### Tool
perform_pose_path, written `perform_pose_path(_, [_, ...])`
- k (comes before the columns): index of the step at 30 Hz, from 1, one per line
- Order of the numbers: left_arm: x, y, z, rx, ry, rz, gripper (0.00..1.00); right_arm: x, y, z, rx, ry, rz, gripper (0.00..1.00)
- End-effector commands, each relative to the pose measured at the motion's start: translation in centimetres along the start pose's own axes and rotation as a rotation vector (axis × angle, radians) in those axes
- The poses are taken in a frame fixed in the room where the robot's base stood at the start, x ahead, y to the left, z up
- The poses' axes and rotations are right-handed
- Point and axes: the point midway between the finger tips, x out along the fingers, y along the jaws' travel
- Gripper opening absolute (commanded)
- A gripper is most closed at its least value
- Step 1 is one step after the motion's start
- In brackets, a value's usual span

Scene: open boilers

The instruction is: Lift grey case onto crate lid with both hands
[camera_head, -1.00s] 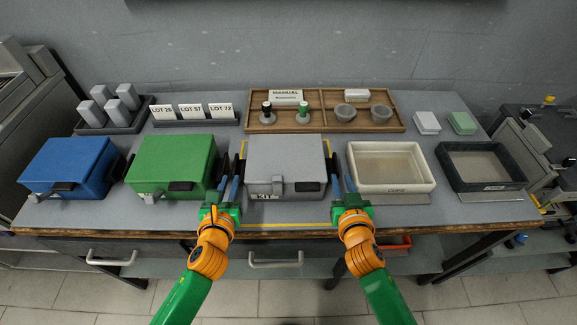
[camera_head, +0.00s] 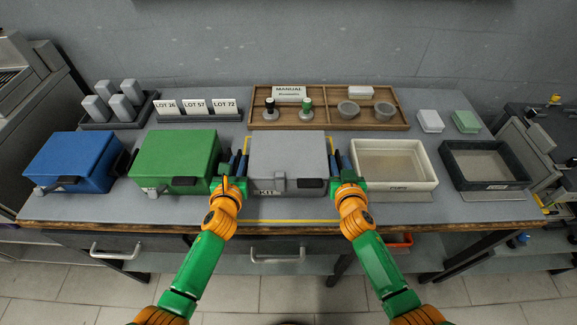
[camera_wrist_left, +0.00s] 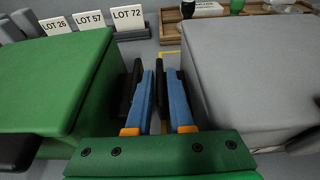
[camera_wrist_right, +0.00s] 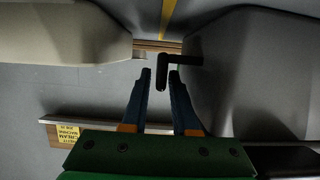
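The grey case (camera_head: 288,152) stands closed on the bench inside a yellow outline, with a latch and a kit label on its front. My left gripper (camera_head: 236,164) is in the narrow gap between the green case and the grey case. In the left wrist view its blue fingers (camera_wrist_left: 161,80) are apart, with a dark bar between them beside the grey case. My right gripper (camera_head: 340,163) is at the grey case's right side. In the right wrist view its fingers (camera_wrist_right: 158,80) are apart, with a black side handle (camera_wrist_right: 164,70) between them. I cannot recognise a crate lid.
The green case (camera_head: 174,157) and blue case (camera_head: 72,160) stand to the left. A cream tray (camera_head: 393,186) and a dark tray (camera_head: 488,186) stand to the right. A wooden tray (camera_head: 328,125) lies behind the grey case. The bench front edge (camera_head: 290,225) is clear.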

Motion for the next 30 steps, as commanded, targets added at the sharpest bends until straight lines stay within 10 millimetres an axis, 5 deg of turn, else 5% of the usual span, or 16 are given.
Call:
perform_pose_path(4, [-0.02,0.0,0.01,0.0,0.0,0.0,0.2,-0.02,0.0,0.01,0.0,0.0,0.0,0.28])
perform_pose_path(6, [-0.02,0.0,0.01,0.0,0.0,0.0,0.01,-0.03,0.01,0.01,0.0,0.0,0.0,0.09])
perform_pose_path(7, [-0.02,0.0,0.01,0.0,0.0,0.0,0.0,-0.03,0.01,0.01,0.0,0.0,0.0,0.01])
perform_pose_path(30, [-0.03,0.0,0.01,-0.001,0.0,0.0,0.0,-0.05,-0.01,0.04,-0.001,-0.001,0.0,0.0])
